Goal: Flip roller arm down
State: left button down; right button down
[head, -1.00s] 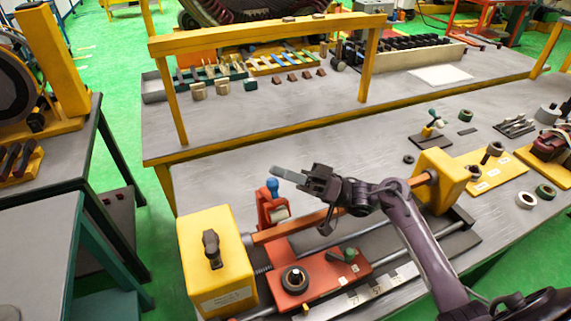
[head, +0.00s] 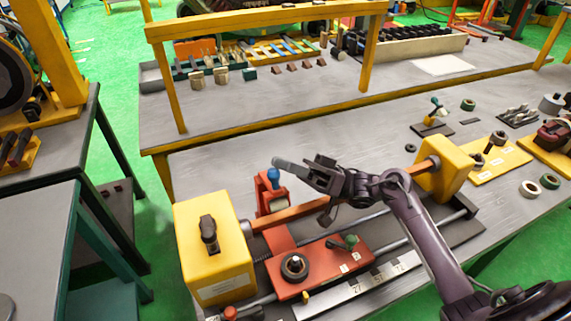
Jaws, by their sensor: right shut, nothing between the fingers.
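The roller arm looks to be the upright orange-red piece (head: 267,192) with a blue knob (head: 273,175) on top. It stands on the orange carriage (head: 320,262) of the winding machine, behind the copper-coloured bar (head: 300,210). My right gripper (head: 278,163) comes in from the right and points left. Its fingers are closed and empty, and their tips show just above the blue knob. I cannot tell whether they touch it. My left gripper is not in view.
Yellow end blocks (head: 214,248) and (head: 443,170) stand at both ends of the machine. Several small parts lie on the table (head: 300,142) to the right.

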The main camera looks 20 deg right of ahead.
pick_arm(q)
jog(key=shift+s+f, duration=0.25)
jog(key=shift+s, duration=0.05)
pick_arm(e)
jog(key=shift+s+f, duration=0.95)
jog(key=shift+f, duration=0.1)
